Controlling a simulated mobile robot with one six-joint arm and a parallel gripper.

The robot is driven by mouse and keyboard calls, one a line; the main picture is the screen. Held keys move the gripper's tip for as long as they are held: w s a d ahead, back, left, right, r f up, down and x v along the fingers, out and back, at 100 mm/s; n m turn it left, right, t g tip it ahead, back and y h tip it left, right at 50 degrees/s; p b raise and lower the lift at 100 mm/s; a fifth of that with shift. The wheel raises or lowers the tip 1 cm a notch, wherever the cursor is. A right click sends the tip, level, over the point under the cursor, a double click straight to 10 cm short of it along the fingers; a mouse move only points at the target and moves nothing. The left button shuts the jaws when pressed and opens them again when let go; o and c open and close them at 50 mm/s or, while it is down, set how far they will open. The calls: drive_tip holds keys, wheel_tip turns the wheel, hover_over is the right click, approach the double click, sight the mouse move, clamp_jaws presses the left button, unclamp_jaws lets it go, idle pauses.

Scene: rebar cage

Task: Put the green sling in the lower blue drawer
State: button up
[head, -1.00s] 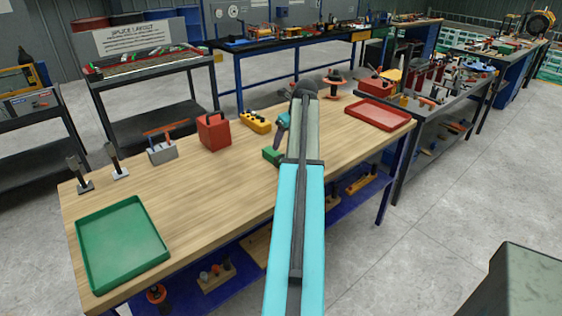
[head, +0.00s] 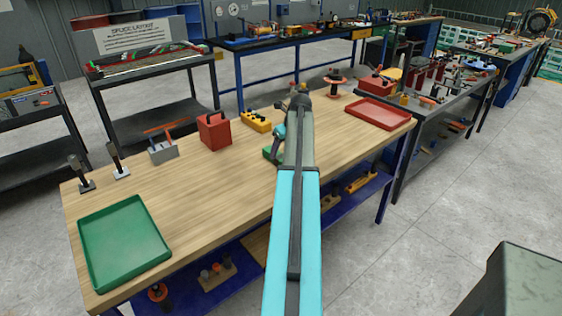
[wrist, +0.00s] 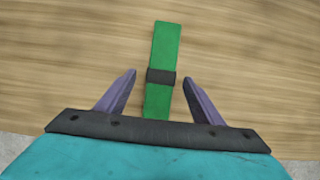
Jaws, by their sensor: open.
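The green sling (wrist: 163,45) lies on the wooden workbench as a folded strip with a black band around its middle. In the head view a green end of it (head: 270,153) shows left of my arm, and the rest is hidden behind the arm. In the wrist view my gripper (wrist: 159,76) is open, with its two purple fingers on either side of the sling near the band. I cannot tell the height of the fingertips over the wood. I cannot make out a lower blue drawer in either view.
A green tray (head: 123,240) is at the bench's near left and a red tray (head: 378,114) at its right end. A red box (head: 214,132), a yellow block (head: 256,121) and a grey holder (head: 163,152) stand along the back. A blue lower shelf (head: 243,284) holds tools.

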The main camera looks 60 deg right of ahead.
sight(281, 156)
drive_tip(key=shift+s+p+x, duration=0.2)
drive_tip(key=shift+p+x, duration=0.5)
drive_tip(key=shift+x, duration=1.9)
drive_tip(key=shift+s+d, duration=0.1)
clamp_jaws()
